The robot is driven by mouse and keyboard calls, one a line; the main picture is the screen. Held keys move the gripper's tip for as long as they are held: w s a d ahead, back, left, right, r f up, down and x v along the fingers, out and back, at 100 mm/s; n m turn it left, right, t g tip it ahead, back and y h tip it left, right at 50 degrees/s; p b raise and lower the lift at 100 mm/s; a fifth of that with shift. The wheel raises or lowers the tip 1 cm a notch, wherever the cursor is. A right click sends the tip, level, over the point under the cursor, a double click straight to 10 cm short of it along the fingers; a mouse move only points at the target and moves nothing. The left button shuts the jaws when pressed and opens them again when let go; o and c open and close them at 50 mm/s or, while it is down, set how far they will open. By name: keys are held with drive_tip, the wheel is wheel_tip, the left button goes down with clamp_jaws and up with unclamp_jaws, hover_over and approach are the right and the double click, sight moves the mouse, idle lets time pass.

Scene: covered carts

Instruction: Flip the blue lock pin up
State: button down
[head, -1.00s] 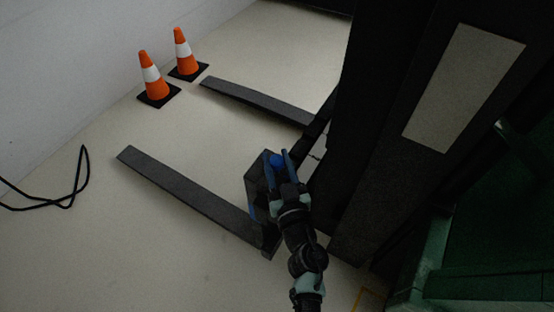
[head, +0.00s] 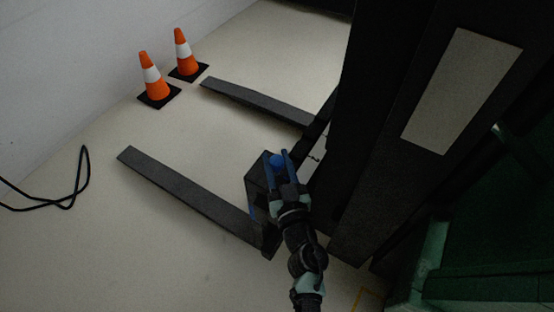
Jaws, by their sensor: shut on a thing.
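The blue lock pin (head: 277,160) shows as a rounded blue knob on a dark block (head: 256,188) at the base of the near fork. My gripper (head: 277,157) comes from below in the head view, with its two blue fingers on either side of the knob. It is shut on the pin. The lower part of the pin is hidden by the fingers, so its tilt is hard to tell.
Two dark forks, a near one (head: 180,190) and a far one (head: 255,102), reach left over the pale floor. A tall dark machine body (head: 385,130) stands close on the right.

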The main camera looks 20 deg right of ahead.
drive_tip(key=shift+r+p, duration=1.6)
drive_tip(key=shift+p, duration=0.1)
drive_tip(key=shift+f, duration=0.1)
drive_tip(key=shift+c, duration=2.2)
unclamp_jaws()
drive_tip(key=shift+s, duration=0.15)
drive_tip(key=s+a+p, duration=0.1)
drive_tip(key=s+p, duration=0.1)
drive_tip(key=s, duration=1)
drive_tip(key=shift+s+a, duration=0.3)
drive_tip(key=shift+s, duration=0.05)
